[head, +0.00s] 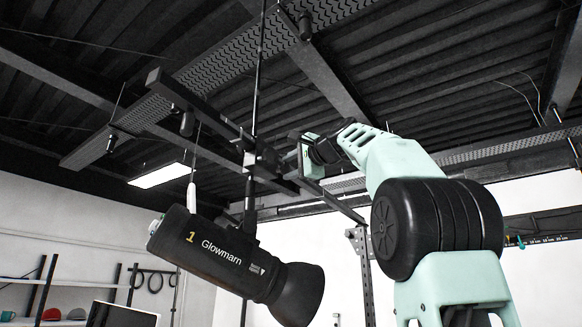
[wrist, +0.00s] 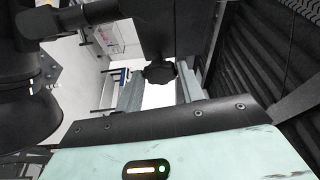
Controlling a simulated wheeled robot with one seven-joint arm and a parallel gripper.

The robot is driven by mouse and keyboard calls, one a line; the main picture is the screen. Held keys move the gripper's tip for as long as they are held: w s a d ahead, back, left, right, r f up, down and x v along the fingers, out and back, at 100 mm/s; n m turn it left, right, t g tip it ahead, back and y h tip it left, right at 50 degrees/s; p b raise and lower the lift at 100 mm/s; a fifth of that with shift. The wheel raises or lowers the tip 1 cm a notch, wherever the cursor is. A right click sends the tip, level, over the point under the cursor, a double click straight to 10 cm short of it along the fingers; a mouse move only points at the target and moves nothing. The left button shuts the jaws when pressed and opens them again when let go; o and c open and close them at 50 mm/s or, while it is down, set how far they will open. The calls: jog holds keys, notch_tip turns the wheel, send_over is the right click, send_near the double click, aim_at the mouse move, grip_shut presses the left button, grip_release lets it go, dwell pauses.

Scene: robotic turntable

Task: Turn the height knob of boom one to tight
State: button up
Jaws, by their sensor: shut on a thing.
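The black lamp (head: 235,258) marked "1 Glowmarn" hangs below a dark clamp (head: 262,158) on boom one's upright pole (head: 257,85). In the wrist view, a small black lobed knob (wrist: 159,75) sits between the two grey fingers of my gripper (wrist: 160,82). My gripper is shut on this knob. In the head view my gripper (head: 292,156) reaches the clamp from the right, and the knob cannot be made out there. The knob's turn marking, if any, is not readable.
Dark beams (head: 190,103) cross overhead near the clamp. The lamp's body hangs below and left of my gripper. A shelf (head: 55,322) with small items stands at the far left wall. A perforated metal post (head: 362,265) stands behind my arm.

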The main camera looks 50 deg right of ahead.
jog(key=o, duration=1)
jog(key=shift+c, duration=0.2)
jog(key=b+v, duration=0.5)
jog(key=v, duration=1.2)
jog(key=shift+s, duration=0.2)
jog(key=shift+s, duration=0.1)
